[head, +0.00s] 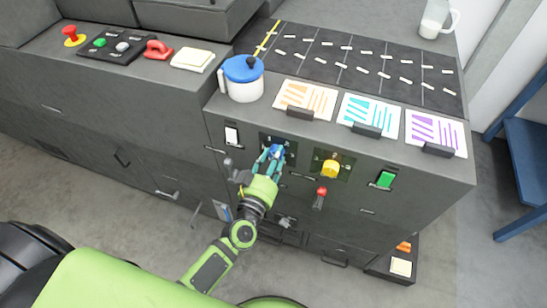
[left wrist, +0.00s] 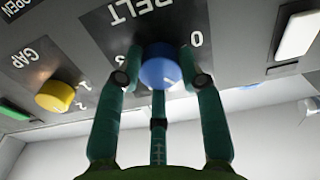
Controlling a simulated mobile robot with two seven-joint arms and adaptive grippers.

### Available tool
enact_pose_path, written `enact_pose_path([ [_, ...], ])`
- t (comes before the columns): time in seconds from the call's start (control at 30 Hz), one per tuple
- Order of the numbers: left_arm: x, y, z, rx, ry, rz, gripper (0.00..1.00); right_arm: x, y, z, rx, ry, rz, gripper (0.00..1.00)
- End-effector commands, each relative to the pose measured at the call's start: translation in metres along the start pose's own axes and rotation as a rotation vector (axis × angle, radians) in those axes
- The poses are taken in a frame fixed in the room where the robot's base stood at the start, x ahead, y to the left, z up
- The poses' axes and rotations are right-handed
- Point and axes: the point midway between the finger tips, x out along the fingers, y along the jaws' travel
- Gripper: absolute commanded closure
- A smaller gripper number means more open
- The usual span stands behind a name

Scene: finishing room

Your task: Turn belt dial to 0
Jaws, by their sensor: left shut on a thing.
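The belt dial (left wrist: 160,70) is a blue round knob on the dark front panel of the grey machine, with the letters "BELT" and a "0" printed beside it in the left wrist view. My left gripper (left wrist: 160,80) is shut on the dial, with its teal fingers on both sides of it. In the head view my left gripper (head: 273,160) reaches the panel and covers most of the dial (head: 277,150). The dial's pointer mark is hidden, so I cannot tell its setting. My right gripper is not in view.
The yellow gap dial (head: 331,168) sits to the right, with a red lever (head: 320,197) below it and a green switch (head: 385,180) further right. A white switch (head: 232,135) is to the left. A blue-lidded pot (head: 243,80) stands on top near the edge.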

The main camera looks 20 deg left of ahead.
Motion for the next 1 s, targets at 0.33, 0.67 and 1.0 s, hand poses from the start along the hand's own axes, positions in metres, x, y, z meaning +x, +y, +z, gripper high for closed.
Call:
enact_pose_path([
  [0.33, -0.0013, 0.0004, 0.0038, -0.140, -0.007, 0.001, 0.94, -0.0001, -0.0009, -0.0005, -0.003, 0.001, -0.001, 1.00],
  [0.67, -0.0018, 0.0013, 0.0054, -0.435, -0.006, 0.001, 0.94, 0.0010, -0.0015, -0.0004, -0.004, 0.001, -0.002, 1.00],
  [1.0, -0.0022, 0.0026, 0.0064, -0.758, -0.004, 0.001, 0.94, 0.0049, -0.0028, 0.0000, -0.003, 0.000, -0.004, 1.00],
])
